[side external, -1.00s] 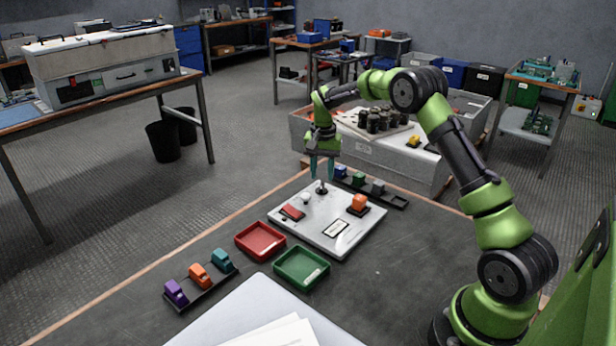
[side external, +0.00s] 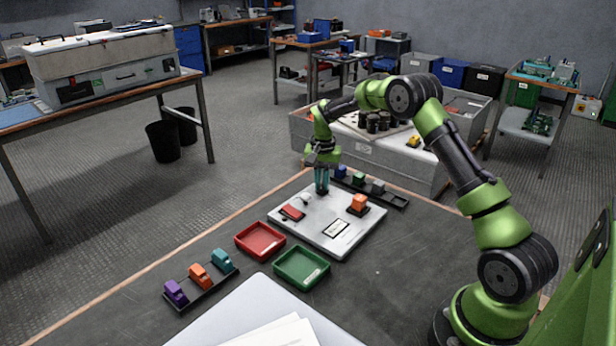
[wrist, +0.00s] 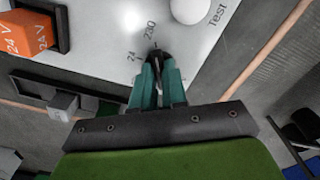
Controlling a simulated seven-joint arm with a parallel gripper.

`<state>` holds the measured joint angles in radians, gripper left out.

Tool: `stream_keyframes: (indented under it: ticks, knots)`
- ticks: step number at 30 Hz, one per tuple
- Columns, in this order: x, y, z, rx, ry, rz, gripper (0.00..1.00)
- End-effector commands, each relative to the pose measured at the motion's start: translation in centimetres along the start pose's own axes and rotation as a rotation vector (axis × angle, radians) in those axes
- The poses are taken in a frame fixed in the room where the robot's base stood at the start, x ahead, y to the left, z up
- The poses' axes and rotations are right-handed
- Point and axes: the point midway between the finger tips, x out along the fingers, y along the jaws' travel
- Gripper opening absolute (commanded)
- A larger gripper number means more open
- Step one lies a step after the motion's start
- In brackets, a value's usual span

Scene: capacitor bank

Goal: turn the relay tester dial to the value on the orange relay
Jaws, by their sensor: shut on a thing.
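The white relay tester (side external: 313,222) lies on the dark table. An orange relay (side external: 358,203) sits in its black socket; in the wrist view the relay (wrist: 30,34) reads "24 V". The black dial (wrist: 157,56) is between my gripper's teal fingertips (wrist: 158,68), with the marks "24" (wrist: 133,54) and "230" (wrist: 149,30) beside it. My gripper (side external: 322,189) points down and is shut on the dial. The fingers cover much of the dial, so I cannot clearly tell where its pointer stands. A white round knob (wrist: 190,8) is next to the word "TEST".
A rack (side external: 400,203) with blue, green and grey relays lies behind the tester. Red (side external: 260,241) and green (side external: 302,268) trays stand in front. Another rack (side external: 205,294) holds purple, orange and teal relays. The table right of the tester is clear.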

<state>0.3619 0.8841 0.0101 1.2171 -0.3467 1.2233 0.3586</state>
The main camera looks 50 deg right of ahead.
Motion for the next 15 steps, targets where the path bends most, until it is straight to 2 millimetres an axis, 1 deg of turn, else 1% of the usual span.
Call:
stream_keyframes:
  ticks: [8, 15]
  knots:
    - [-0.07, -0.03, -0.01, -0.033, 0.001, -0.001, 0.0]
    - [-0.09, -0.03, -0.02, -0.161, 0.001, -0.001, 0.0]
